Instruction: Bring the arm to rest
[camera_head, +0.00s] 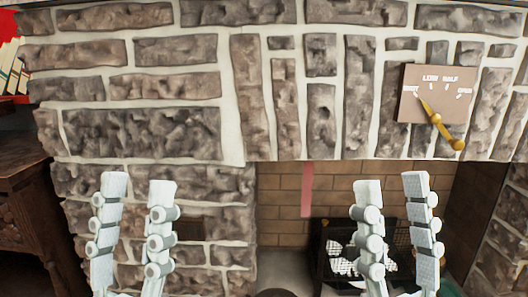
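My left gripper (137,190) is in the lower left of the head view, pointing up, with its two pale fingers apart and nothing between them. My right gripper (392,190) is in the lower right, also pointing up, with its fingers apart and nothing seen between them. Both stand in front of the stone fireplace (145,134), and I cannot tell their distance from it. The lower parts of both grippers are cut off by the bottom edge.
A tan dial plate (412,108) with a yellow lever (442,128) is on the stonework at upper right. The fireplace opening (275,200) holds a dark grate (328,240). A dark wooden cabinet (22,170) stands at left, with books (12,68) above it.

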